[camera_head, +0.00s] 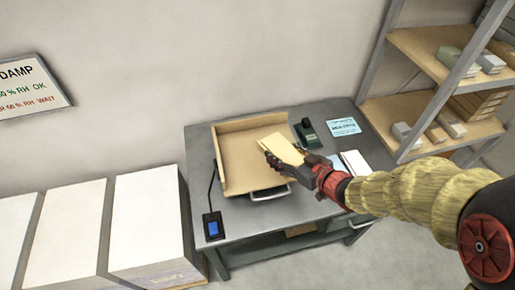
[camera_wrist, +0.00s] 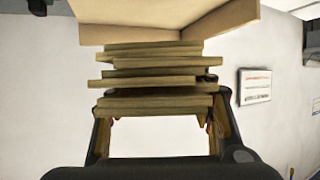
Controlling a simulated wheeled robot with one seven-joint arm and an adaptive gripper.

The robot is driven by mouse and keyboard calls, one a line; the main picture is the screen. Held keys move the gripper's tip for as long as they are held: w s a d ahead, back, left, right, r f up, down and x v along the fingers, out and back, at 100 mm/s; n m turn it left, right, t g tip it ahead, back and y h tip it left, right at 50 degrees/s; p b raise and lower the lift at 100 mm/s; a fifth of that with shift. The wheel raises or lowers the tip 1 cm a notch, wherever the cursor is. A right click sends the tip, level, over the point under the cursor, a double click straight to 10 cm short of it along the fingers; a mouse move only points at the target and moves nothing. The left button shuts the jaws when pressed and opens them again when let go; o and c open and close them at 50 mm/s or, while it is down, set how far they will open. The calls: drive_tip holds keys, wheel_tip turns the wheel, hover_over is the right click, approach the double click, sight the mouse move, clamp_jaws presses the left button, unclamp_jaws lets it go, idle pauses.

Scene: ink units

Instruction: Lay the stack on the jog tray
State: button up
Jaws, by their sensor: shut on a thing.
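The tan stack (camera_head: 284,148) is in my gripper (camera_head: 285,166), over the front right part of the jog tray. In the wrist view the stack (camera_wrist: 155,70) shows as several thin layers with staggered, uneven edges. My gripper (camera_wrist: 158,112) is shut on it, a finger at each side. The jog tray (camera_head: 232,150) is a tan wooden tray with raised walls at the back and left, on the grey bench. The tray also shows in the wrist view (camera_wrist: 165,14), at the top edge. Whether the stack touches the tray floor, I cannot tell.
A green device (camera_head: 307,133) and a blue card (camera_head: 343,127) lie right of the tray. White sheets (camera_head: 355,162) lie near my arm. A meter with a blue screen (camera_head: 213,227) is at the bench's front left. A shelf rack (camera_head: 430,50) stands at right, large white stacks (camera_head: 145,220) at left.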

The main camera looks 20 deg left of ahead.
drive_tip(key=w+d+b+x, duration=0.1)
drive_tip(key=b+x, duration=0.2)
drive_tip(key=x, duration=0.7)
drive_tip(key=b, duration=0.2)
hover_over(261, 155)
drive_tip(key=f, duration=0.5)
drive_tip(key=shift+s+d, duration=0.15)
drive_tip(key=shift+d, duration=0.1)
drive_tip(key=shift+w+a+f+b, duration=0.15)
drive_tip(key=shift+f+b, duration=0.2)
drive_tip(key=shift+f, duration=0.6)
drive_tip(key=shift+w+a+f+b, duration=0.15)
drive_tip(key=shift+f+b, duration=0.15)
drive_tip(key=shift+f, duration=0.65)
drive_tip(key=shift+f, duration=0.15)
drive_tip(key=o, duration=1.5)
drive_tip(key=shift+o, duration=0.2)
